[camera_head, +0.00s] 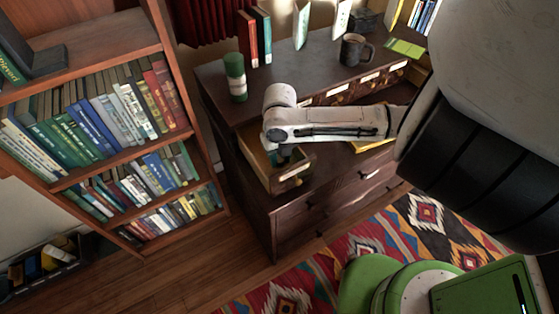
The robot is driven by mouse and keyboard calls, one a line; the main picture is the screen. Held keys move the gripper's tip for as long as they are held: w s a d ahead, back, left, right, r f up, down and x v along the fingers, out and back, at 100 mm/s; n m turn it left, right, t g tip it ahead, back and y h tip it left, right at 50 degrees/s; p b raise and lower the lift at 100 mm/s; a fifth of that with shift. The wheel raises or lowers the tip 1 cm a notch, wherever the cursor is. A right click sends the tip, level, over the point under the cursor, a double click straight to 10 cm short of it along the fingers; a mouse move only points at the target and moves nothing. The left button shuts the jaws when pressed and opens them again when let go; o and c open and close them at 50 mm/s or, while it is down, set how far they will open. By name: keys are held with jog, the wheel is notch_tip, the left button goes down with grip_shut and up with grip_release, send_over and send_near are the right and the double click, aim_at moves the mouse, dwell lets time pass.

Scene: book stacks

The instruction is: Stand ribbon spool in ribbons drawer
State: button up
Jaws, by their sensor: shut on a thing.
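An open drawer (256,163) sticks out from the left front of the dark wooden cabinet; its wooden walls and labelled front with a dark knob show. My gripper (283,152) points down over this drawer. It is shut on a small dark teal thing (287,150), which seems to be the ribbon spool. My own arm hides most of it, and I cannot tell whether it touches the drawer floor. A green cylinder (235,78) with a pale band stands upright on the cabinet top, behind and left of my gripper.
The cabinet top (300,75) also bears red and dark books (252,38) and a dark mug (355,50). Several labelled small drawers (368,78) line its front. A full bookcase (100,120) stands close on the left. A patterned rug (345,255) covers the floor in front.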

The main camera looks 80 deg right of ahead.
jog(key=shift+f, duration=1.1)
jog(key=shift+f, duration=0.15)
jog(key=o, duration=1)
